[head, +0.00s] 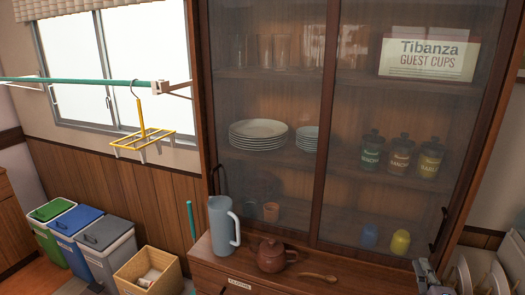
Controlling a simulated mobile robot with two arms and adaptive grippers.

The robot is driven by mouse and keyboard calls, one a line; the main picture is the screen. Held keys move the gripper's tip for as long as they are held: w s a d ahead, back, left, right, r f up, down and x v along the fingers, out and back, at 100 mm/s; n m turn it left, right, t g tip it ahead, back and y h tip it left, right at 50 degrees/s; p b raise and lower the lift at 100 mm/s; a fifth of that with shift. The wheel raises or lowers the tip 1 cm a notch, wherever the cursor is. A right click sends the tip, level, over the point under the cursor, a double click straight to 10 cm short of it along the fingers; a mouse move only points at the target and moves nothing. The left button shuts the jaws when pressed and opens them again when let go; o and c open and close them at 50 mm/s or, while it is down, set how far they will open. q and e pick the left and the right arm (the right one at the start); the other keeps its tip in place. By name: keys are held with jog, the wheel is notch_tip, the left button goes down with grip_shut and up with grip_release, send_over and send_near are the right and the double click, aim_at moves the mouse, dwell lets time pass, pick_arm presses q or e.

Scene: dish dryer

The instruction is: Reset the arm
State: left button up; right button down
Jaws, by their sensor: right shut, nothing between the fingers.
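My right gripper (426,272) shows at the bottom right edge of the head view, in front of the cabinet's lower right. Only its end is in the picture, and it is small there. It is shut and holds nothing that I can see. My left gripper is not in the picture.
A blue-grey pitcher (223,225) and brown teapot (271,256) stand on the counter (335,262). The glass-door cabinet (322,150) behind is closed. Several bins (106,240), an open box (150,272) and a hanging yellow rack (143,139) are at left.

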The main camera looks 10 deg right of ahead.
jog(key=s+a+f+m+g+y, duration=0.2)
jog(key=s+a+f+m+g, duration=0.15)
jog(key=a+f, duration=0.3)
jog(key=s+a+f+m+g+y, duration=0.1)
jog(key=s+a+f+m+g, duration=0.25)
jog(key=a+f, duration=0.35)
jog(key=s+a+f+m+g+y, duration=0.3)
jog(key=s+a+m+g+y, duration=0.15)
jog(key=s+a, duration=0.95)
notch_tip(320, 180, down, 26)
jog(key=a+g, duration=0.2)
jog(key=g, duration=0.1)
jog(key=s+d+f+n, duration=0.1)
jog(key=s+d+f, duration=0.1)
jog(key=s+f, duration=1.4)
jog(key=shift+s+d+f+g, duration=0.25)
jog(key=shift+s+d+g, duration=0.1)
